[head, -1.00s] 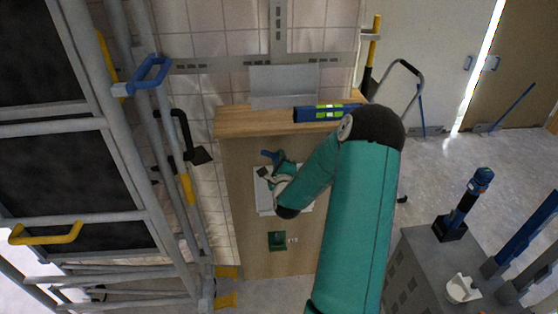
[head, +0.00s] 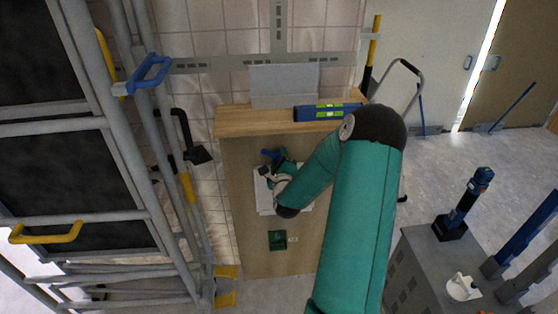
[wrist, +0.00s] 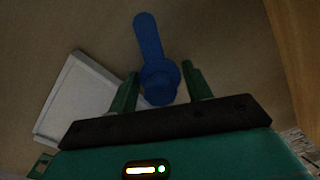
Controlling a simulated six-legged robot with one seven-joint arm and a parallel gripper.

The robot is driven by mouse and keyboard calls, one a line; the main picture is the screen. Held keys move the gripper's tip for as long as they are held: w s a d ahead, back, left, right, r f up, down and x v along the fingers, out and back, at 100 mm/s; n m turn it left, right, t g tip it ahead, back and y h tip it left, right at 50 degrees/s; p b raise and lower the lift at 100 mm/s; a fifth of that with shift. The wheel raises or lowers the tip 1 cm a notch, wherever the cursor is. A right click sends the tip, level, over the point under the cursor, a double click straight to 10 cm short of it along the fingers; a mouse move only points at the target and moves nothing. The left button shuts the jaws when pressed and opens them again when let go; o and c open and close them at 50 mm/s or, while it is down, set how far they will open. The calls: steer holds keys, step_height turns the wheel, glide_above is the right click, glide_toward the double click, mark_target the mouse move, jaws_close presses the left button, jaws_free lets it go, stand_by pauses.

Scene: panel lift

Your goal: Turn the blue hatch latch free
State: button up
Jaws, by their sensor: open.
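The blue hatch latch (wrist: 150,45) shows in the wrist view as a lever with a round hub (wrist: 160,82), on the tan wooden panel. Its lever points up in that picture, leaning slightly left. My gripper (wrist: 160,75) is open, with one green finger on each side of the hub; I cannot tell whether either finger touches it. In the head view the latch (head: 268,154) is a small blue piece at the front of the wooden cabinet (head: 255,250), partly hidden by my gripper (head: 275,165).
A white plate (wrist: 75,95) lies on the panel beside the latch. A blue spirit level (head: 320,112) and a grey sheet (head: 284,85) are on the cabinet top. A metal scaffold (head: 150,130) stands left. A grey box (head: 420,270) with blue tools stands right.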

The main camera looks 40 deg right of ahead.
steer(key=shift+s, duration=0.1)
steer(key=v, duration=1.3)
steer(key=shift+s+a, duration=0.2)
steer(key=shift+a, duration=0.05)
steer(key=w+a+r+n+g+y, duration=0.2)
steer(key=a+r+n+y, duration=0.15)
steer(key=a+n, duration=0.45)
steer(key=w+a+r+n+g+y, duration=0.25)
steer(key=a+r+n, duration=0.3)
steer(key=n, duration=0.35)
steer(key=s+a+r+n+g+y, duration=0.2)
steer(key=s+a+r+n, duration=0.3)
steer(key=s+a+n, duration=0.2)
steer(key=s+a+r+n+g+y, duration=0.2)
steer(key=s+a+r+n, duration=0.3)
steer(key=s, duration=0.7)
steer(key=a+n+g, duration=0.1)
steer(key=a+n, duration=0.1)
steer(key=a, duration=0.1)
steer(key=shift+a+r, duration=0.35)
steer(key=shift+a, duration=0.05)
